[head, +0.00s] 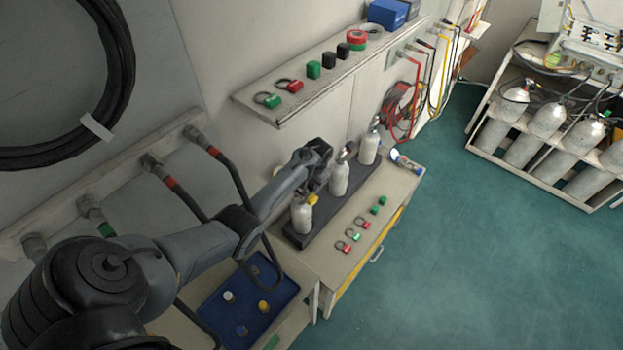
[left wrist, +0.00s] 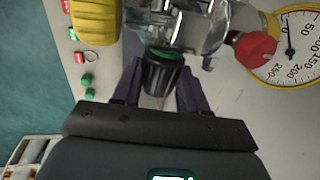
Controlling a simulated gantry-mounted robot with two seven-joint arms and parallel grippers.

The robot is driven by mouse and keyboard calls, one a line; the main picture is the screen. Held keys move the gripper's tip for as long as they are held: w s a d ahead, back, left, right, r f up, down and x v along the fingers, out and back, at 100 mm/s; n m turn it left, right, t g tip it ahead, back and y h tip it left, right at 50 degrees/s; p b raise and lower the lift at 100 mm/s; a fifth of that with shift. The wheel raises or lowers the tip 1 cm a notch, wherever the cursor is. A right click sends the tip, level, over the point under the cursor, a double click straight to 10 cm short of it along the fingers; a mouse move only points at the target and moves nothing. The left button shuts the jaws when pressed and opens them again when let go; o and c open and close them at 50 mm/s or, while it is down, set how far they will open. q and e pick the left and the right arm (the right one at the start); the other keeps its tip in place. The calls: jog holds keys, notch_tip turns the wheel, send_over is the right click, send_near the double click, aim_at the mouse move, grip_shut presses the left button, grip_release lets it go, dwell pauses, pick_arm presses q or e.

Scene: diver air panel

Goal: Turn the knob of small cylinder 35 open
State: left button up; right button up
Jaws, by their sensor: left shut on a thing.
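Three small silver cylinders stand upright in a dark rack (head: 322,222) on the bench: a near one (head: 302,217), a middle one (head: 340,180) and a far one (head: 369,149). I cannot read any number on them. My left gripper (head: 318,172) is at the valve height beside the middle cylinder. In the left wrist view its two fingers (left wrist: 158,92) stand on either side of a black knob (left wrist: 163,74) with a green ring, and are shut on it. The knob sits on a shiny metal valve (left wrist: 185,25). My right gripper is not in view.
A yellow knob (left wrist: 95,20), a red knob (left wrist: 255,50) and a pressure gauge (left wrist: 292,47) are close around the valve. A shelf (head: 330,75) with tags and blocks hangs above. A blue tray (head: 248,300) lies nearer. Small red and green tags (head: 362,224) lie before the rack.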

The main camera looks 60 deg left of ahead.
pick_arm(q)
jog(key=shift+d+g+y, duration=0.1)
jog(key=shift+g+y, duration=0.2)
jog(key=shift+y, duration=0.7)
jog(key=shift+w+d+f+y, duration=0.1)
jog(key=shift+y, duration=0.8)
jog(key=shift+d+f+g+y+b, duration=0.15)
jog(key=shift+g+y+b, duration=0.2)
jog(key=shift+y, duration=0.55)
jog(key=y+b, duration=0.2)
jog(key=shift+w+d+f+g+y, duration=0.1)
jog(key=shift+f+g+y, duration=0.15)
jog(key=shift+y, duration=0.15)
jog(key=y+b, duration=0.2)
jog(key=b, duration=0.1)
jog(key=g+y+b, duration=0.1)
jog(key=y+b, duration=0.2)
jog(key=b, duration=0.1)
jog(key=f+y+b, duration=0.1)
jog(key=y+b, duration=0.2)
jog(key=shift+d+f+g, duration=0.1)
jog(key=shift+d+g, duration=0.15)
jog(key=shift+g, duration=0.05)
jog(key=y+b, duration=0.2)
jog(key=shift+b, duration=0.3)
